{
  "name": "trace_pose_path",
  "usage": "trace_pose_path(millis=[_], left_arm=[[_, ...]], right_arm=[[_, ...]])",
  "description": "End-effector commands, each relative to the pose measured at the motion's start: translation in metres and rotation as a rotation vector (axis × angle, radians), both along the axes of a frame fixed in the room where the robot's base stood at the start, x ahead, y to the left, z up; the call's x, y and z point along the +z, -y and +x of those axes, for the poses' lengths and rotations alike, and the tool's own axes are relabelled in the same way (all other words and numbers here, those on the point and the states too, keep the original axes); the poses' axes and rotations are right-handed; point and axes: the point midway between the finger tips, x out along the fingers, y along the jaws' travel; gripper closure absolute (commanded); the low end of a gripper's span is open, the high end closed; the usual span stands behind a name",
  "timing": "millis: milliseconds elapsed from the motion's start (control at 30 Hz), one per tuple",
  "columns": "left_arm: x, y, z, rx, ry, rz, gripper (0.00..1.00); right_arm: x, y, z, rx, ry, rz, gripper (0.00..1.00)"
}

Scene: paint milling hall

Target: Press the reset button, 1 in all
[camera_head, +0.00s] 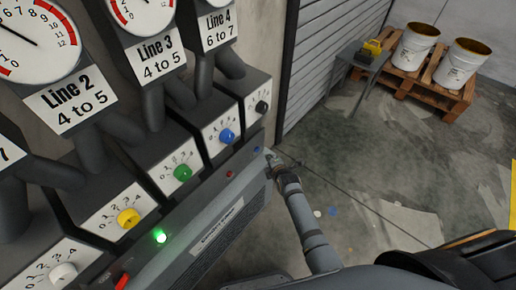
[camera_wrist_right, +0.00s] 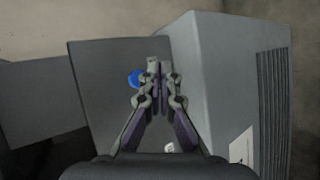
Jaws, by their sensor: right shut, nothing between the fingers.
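A small blue button (camera_head: 257,149) sits at the far right end of the grey control cabinet's (camera_head: 215,240) sloped top face, below the row of knobs. No label marking it as reset is readable. My right gripper (camera_head: 272,158) is just right of this button in the head view, at the cabinet's end. In the right wrist view, a round blue button (camera_wrist_right: 134,78) shows just left of my closed fingertips (camera_wrist_right: 157,70), partly behind a finger. The right gripper is shut and empty. I cannot tell whether it touches the panel. My left gripper is not in view.
A green lamp (camera_head: 160,236) is lit, with a red lamp (camera_head: 229,174) and a red switch (camera_head: 122,281) on the same cabinet. White, yellow (camera_head: 128,218), green (camera_head: 182,173), blue (camera_head: 226,136) and black knobs sit above, under gauges. Buckets (camera_head: 414,46) stand on a pallet behind.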

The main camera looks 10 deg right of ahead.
Motion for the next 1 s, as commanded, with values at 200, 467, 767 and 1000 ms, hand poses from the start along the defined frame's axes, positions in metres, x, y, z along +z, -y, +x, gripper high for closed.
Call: trace_pose_path(millis=[200, 467, 767, 1000], left_arm=[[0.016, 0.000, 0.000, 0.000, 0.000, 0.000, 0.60], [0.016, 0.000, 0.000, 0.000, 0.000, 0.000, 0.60], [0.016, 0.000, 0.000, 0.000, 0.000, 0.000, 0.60], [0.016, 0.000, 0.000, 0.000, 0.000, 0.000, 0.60]], right_arm=[[0.003, 0.013, -0.016, 0.000, -0.001, -0.001, 1.00], [0.000, 0.016, -0.021, 0.000, 0.001, 0.000, 1.00], [0.000, 0.016, -0.021, 0.000, 0.001, 0.001, 1.00], [0.000, 0.016, -0.020, 0.000, 0.001, 0.001, 1.00]])
